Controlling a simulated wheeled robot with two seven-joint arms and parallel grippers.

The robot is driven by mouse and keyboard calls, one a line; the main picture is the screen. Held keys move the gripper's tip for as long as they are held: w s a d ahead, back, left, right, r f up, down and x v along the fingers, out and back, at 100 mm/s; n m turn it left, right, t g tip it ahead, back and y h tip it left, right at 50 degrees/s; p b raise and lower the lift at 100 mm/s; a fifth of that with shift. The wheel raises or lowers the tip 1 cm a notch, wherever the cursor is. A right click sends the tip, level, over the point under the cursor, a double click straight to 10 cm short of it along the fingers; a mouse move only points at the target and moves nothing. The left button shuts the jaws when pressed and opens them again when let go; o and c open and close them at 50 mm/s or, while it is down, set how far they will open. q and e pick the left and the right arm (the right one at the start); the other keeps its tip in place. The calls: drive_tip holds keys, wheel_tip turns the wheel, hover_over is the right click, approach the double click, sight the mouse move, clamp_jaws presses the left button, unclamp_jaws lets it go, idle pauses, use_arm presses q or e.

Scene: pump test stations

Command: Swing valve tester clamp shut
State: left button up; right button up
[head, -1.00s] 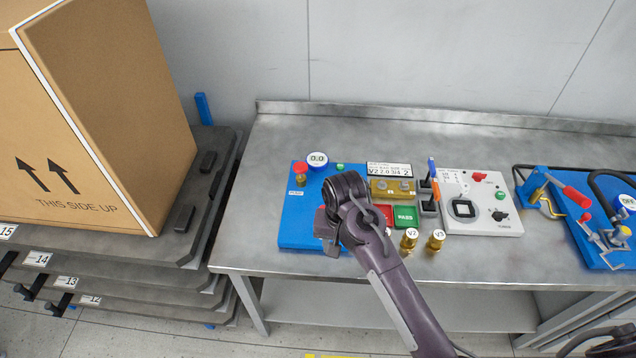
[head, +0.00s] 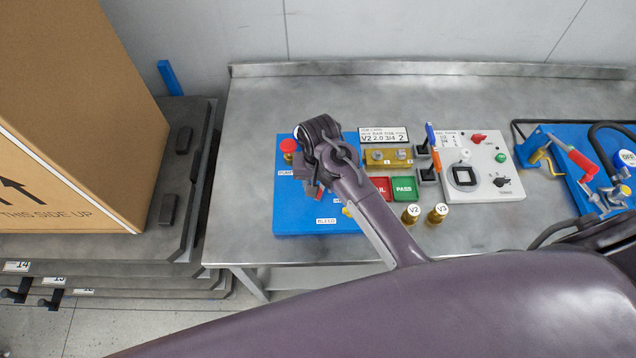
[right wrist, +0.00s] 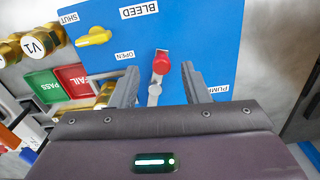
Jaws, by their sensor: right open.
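The valve tester is a blue plate (head: 290,212) on the bench with BLEED, OPEN, SHUT and PUMP labels. In the right wrist view its blue face (right wrist: 190,25) carries a short lever with a red tip (right wrist: 160,64), which looks like the clamp handle. My right gripper (right wrist: 159,74) is open, with one finger on each side of this lever and gaps between. In the head view my right gripper (head: 314,190) is over the plate and hides most of the clamp. A yellow bleed knob (right wrist: 93,37) is beside it. My left gripper is not in view.
Red FAIL and green PASS (head: 404,188) pads and brass valves (head: 411,214) stand right of the tester. A white control box (head: 478,170) and a second blue station (head: 575,170) are further right. A large carton (head: 80,110) is at left. The bench's back strip is clear.

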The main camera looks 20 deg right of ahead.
drive_tip(key=shift+w+f, duration=0.2)
drive_tip(key=shift+f, duration=0.35)
drive_tip(key=shift+w+f, duration=0.15)
drive_tip(key=shift+f, duration=0.7)
drive_tip(key=shift+s, duration=0.1)
drive_tip(key=c, duration=0.5)
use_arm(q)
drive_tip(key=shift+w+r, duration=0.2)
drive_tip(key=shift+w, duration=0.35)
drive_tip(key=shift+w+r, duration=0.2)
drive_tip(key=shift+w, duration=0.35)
use_arm(e)
clamp_jaws()
